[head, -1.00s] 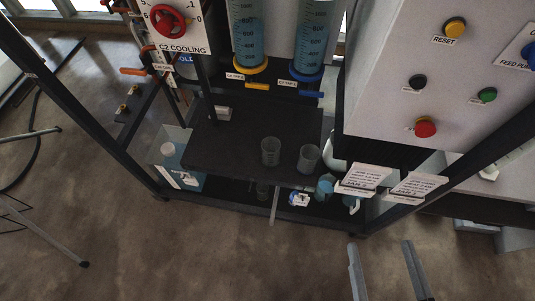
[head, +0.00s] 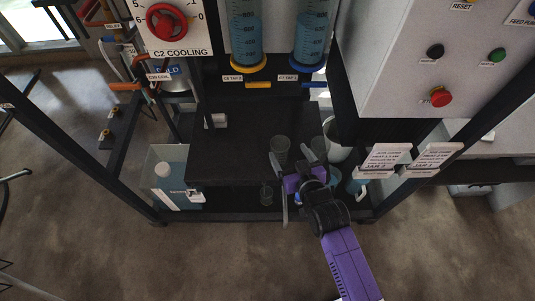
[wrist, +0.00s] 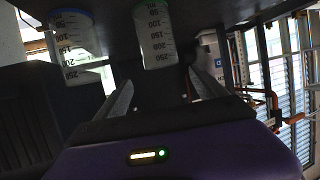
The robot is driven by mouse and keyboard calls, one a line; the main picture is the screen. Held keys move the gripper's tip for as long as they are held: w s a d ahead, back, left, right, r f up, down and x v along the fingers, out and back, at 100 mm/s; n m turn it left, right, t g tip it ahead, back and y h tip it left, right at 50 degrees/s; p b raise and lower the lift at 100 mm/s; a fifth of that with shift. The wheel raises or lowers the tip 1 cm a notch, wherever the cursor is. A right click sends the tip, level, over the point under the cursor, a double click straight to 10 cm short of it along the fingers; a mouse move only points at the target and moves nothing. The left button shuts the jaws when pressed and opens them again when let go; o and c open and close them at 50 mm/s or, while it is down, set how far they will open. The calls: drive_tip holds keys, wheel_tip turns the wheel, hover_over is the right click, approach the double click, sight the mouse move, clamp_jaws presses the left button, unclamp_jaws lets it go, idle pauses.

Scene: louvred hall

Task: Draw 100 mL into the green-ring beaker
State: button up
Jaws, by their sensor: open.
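The green-ring beaker (wrist: 155,35) shows upside down in the wrist view, clear with black marks, apparently empty. Two columns of blue liquid stand above, with a yellow-handled tap (head: 258,85) and a blue-handled tap (head: 314,84).
Dark frame posts (head: 80,140) rise at the sides. A clear bin (head: 165,190) stands at lower left. A red C2 cooling knob (head: 166,21) is at the top left. A grey cabinet with a red button (head: 441,97) and label cards (head: 387,157) are at the right.

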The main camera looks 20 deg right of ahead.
sight(277, 139)
drive_tip(key=shift+a+f+x, duration=0.1)
drive_tip(key=shift+f+x, duration=0.05)
drive_tip(key=shift+x, duration=1.15)
drive_tip(key=shift+a+f+x, duration=0.1)
drive_tip(key=shift+f+x, duration=0.05)
drive_tip(key=shift+x, duration=1.1)
drive_tip(key=shift+a+f+x, duration=0.1)
drive_tip(key=shift+f+x, duration=0.1)
drive_tip(key=shift+x, duration=1.1)
drive_tip(key=shift+s, duration=0.2)
drive_tip(key=shift+d+r, duration=0.1)
clamp_jaws()
